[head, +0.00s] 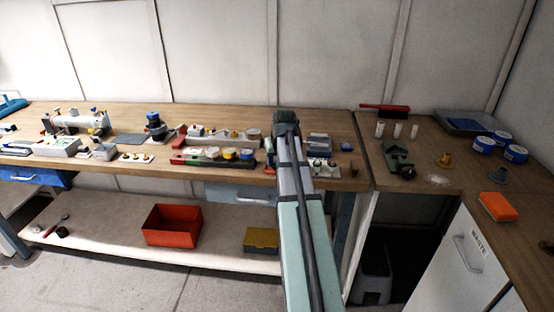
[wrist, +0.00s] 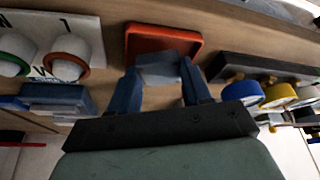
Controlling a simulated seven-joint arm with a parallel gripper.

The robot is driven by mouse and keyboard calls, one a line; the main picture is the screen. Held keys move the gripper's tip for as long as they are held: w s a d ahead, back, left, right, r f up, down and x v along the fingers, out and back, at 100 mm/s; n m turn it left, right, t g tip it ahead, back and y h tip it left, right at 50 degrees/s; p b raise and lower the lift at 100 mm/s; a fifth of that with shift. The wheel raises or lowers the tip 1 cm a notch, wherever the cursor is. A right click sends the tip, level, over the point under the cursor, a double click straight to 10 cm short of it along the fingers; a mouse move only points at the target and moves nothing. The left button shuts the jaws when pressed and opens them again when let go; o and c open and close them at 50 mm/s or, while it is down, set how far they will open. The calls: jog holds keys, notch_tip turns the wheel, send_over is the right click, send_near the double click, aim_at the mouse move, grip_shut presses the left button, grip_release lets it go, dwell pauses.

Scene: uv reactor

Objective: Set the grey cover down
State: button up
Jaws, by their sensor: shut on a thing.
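The grey cover (wrist: 160,66) is a small pale grey piece between the blue fingers of my gripper (wrist: 158,78) in the wrist view. My gripper is shut on it. The cover overlaps the lower part of a shallow red tray (wrist: 135,42). I cannot tell whether it touches the tray or is held above it. In the head view my arm reaches over the bench, and the cover cannot be made out there.
A black rail with blue and yellow round caps (wrist: 277,95) lies right of the fingers in the wrist view. A white numbered holder (wrist: 88,30) stands left. The wooden bench (head: 345,180) is crowded around my arm. A red bin (head: 172,226) sits on the shelf below.

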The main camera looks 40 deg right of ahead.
jog(key=shift+f, duration=0.55)
jog(key=o, duration=1.2)
jog(key=shift+d+r, duration=0.1)
jog(key=shift+r, duration=0.2)
jog(key=v, duration=1.2)
jog(key=shift+r, duration=0.3)
